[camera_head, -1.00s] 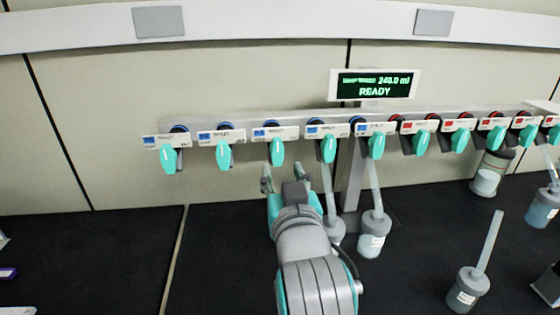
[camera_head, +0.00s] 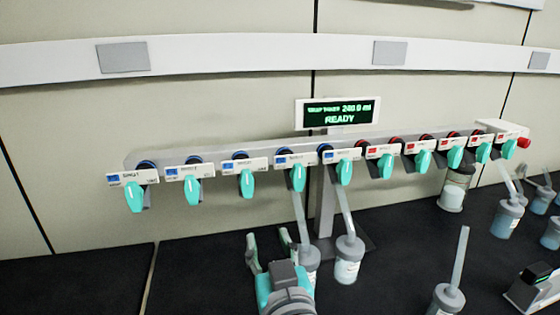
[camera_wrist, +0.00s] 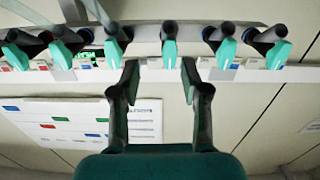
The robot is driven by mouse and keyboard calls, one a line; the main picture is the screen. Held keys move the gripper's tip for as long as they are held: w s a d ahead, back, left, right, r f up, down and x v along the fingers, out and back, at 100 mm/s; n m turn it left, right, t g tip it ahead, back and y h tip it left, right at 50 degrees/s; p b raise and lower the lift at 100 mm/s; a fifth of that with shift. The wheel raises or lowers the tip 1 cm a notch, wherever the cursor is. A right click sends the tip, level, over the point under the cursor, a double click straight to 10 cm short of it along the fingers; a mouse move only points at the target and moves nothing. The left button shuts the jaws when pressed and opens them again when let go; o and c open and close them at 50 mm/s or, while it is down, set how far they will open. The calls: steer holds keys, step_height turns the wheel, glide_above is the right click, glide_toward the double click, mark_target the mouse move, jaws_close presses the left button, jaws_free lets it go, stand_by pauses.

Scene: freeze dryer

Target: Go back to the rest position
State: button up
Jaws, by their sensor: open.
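My gripper (camera_head: 268,240) is open and empty in the head view, low in front of the manifold, left of two flasks hanging from it. In the wrist view my gripper (camera_wrist: 160,82) has its two fingers spread apart with nothing between them. The freeze dryer manifold (camera_head: 205,157) is a long grey bar with a row of teal valve handles. One teal handle (camera_wrist: 169,54) shows beyond and between the fingers in the wrist view, apart from them. The display (camera_head: 338,113) on the manifold reads READY.
Two flasks with long necks, one of them the grey flask (camera_head: 347,268), hang close right of my gripper. A loose flask (camera_head: 448,296) stands at the front right, and several more stand at the far right. The dark bench (camera_head: 75,284) is clear at left.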

steer(key=s+d+f+h, duration=0.1)
steer(key=s+d+f, duration=0.35)
steer(key=f, duration=0.35)
steer(key=s+d+f+g, duration=0.1)
steer(key=s+d+f, duration=0.35)
steer(key=f, duration=0.45)
steer(key=s+d+f+h, duration=0.1)
steer(key=s+d+f, duration=0.35)
steer(key=f, duration=0.35)
steer(key=s+d+f+m+h, duration=0.1)
steer(key=s+d, duration=0.3)
steer(key=s, duration=0.8)
steer(key=s+d+f+m+g+h, duration=0.1)
steer(key=s+d+f, duration=0.3)
steer(key=s, duration=0.8)
steer(key=shift+s+m+h, duration=0.3)
steer(key=shift+m, duration=0.4)
steer(key=shift+d, duration=0.1)
